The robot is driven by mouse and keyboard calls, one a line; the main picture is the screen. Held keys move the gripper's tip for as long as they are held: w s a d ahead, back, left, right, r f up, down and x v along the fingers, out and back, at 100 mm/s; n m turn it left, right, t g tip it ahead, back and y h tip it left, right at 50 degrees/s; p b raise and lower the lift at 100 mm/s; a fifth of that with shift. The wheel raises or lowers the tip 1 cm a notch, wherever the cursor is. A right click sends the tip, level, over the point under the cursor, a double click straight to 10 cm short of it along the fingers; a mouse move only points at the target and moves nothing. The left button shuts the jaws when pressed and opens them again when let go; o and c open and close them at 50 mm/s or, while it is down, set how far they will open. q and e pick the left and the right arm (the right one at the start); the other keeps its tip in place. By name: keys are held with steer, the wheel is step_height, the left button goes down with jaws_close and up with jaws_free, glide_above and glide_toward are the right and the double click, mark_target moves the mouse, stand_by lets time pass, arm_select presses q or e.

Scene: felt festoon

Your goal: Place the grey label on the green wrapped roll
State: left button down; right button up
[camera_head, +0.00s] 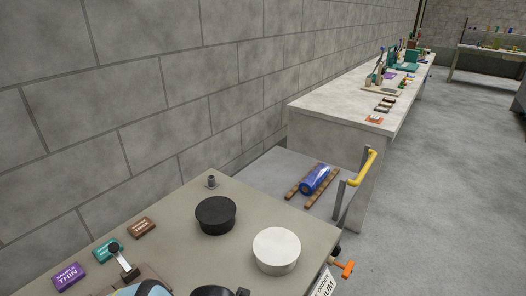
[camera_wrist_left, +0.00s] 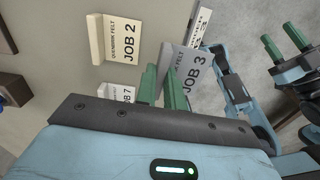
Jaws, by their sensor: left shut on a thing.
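My left gripper (camera_wrist_left: 164,88) has green fingertips and is shut on a grey label (camera_wrist_left: 188,65) reading "JOB 3" in the left wrist view. The label stands just beyond the fingertips, which hide part of its lower edge. My right gripper (camera_wrist_left: 284,43) shows at the right of that view, its two green fingers apart with nothing visible between them. No green wrapped roll shows in either view. A blue wrapped roll (camera_head: 315,179) lies across two brown strips on a low grey surface in the head view.
A cream "JOB 2" label (camera_wrist_left: 124,40) and a white "JOB 7" label (camera_wrist_left: 115,92) are near the held one. A black disc (camera_head: 215,216), a white drum (camera_head: 277,250) and purple (camera_head: 68,276), teal and brown blocks sit on the near table. A yellow handle (camera_head: 362,168) rises beside the roll.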

arm_select(q)
steer(key=w+a+r+m, duration=0.4)
steer(key=a+r+m, duration=0.1)
steer(key=m, duration=0.9)
steer(key=w+a+r+m, duration=0.4)
steer(key=a+m, duration=0.4)
steer(key=m, duration=0.7)
steer(key=shift+w+r, duration=0.35)
steer(key=shift+r, duration=0.4)
